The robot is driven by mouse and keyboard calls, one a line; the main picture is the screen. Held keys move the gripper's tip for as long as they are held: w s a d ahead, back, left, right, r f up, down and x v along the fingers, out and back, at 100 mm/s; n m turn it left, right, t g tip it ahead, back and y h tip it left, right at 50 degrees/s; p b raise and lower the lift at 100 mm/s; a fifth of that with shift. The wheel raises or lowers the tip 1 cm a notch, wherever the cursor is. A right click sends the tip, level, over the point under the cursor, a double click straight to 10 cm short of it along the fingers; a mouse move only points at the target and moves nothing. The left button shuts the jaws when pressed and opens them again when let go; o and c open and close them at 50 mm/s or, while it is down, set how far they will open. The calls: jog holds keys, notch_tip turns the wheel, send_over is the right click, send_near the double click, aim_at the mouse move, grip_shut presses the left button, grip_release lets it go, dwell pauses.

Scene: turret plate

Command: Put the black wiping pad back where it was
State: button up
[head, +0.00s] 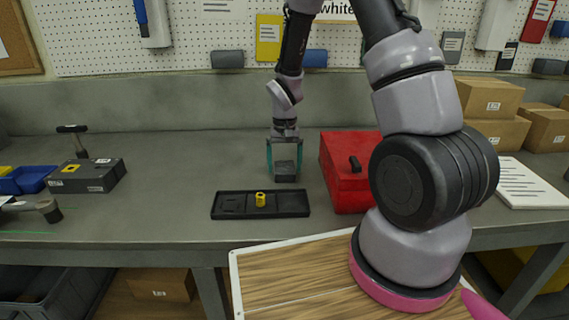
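My gripper (284,174) is over the middle of the workbench, pointing down, with one teal finger on each side of a dark block. This block, which looks like the black wiping pad (286,173), fills the space between the fingers with no clear gap. I cannot tell whether its underside touches the bench. The pad and gripper are just behind a black tray (231,213) with shallow recesses. A yellow piece (260,199) stands upright near the tray's middle.
A red toolbox (345,185) stands close to the right of my gripper. A dark grey case (92,177), a hammer (73,130) and blue bins (32,178) are at left. Cardboard boxes (488,98) are at right. The bench left of the gripper is clear.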

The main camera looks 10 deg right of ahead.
jog(key=shift+r, duration=0.1)
notch_tip(320, 180, up, 12)
notch_tip(320, 180, up, 15)
jog(key=m+t+y, duration=0.1)
jog(key=t, duration=0.2)
send_over(285, 166)
jog(key=s+d, duration=0.3)
jog(key=s, duration=0.4)
jog(key=s+d+r+m+t+y, duration=0.1)
jog(key=s+r+t, duration=0.3)
jog(key=s+r, duration=0.5)
jog(key=s+d, duration=0.1)
jog(key=s, duration=0.2)
jog(key=shift+s+d, duration=0.25)
jog(key=shift+s, duration=0.1)
